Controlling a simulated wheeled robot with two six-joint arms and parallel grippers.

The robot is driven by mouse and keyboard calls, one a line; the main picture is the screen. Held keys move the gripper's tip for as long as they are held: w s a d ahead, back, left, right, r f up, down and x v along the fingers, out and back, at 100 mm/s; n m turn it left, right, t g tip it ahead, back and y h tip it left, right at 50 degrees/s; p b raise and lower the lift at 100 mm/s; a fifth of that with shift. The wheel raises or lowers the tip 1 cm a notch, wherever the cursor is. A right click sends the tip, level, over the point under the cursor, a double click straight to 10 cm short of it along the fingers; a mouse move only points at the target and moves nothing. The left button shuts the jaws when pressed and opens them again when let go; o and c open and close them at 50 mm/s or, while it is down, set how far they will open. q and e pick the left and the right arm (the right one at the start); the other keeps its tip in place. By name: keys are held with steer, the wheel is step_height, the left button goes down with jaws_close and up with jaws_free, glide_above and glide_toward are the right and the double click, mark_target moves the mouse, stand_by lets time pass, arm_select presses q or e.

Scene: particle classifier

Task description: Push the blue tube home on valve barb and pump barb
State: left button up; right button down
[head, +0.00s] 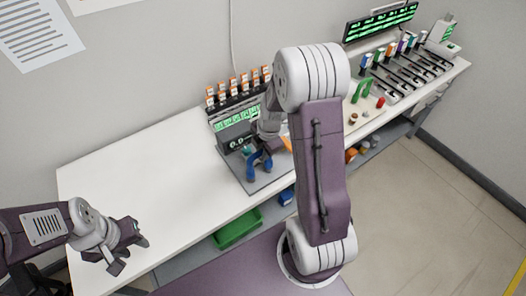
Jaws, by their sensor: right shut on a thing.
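The blue tube (254,168) is small in the head view. It shows as a bent blue shape over the grey base of the bench device (236,125) with the green display. My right gripper (262,151) is at the top of the blue tube and shut on it; its fingers are small and partly hidden by my own arm. The valve barb and the pump barb cannot be made out, nor whether the tube ends touch them. My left gripper (130,256) is empty with its fingers apart, by the bench's front left corner.
The left half of the white bench (140,170) is clear. A row of orange-capped vials (238,85) stands behind the device. A green arch (361,90), a red part (380,103) and a rack of coloured items (405,65) are on the right. A green bin (238,229) sits below.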

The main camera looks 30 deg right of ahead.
steer(key=shift+f+b, duration=0.85)
steer(key=shift+f, duration=0.05)
steer(key=c, duration=1.2)
jaws_free()
steer(key=shift+r, duration=0.1)
step_height(320, 180, up, 9)
steer(key=s, duration=0.1)
steer(key=shift+s, duration=0.4)
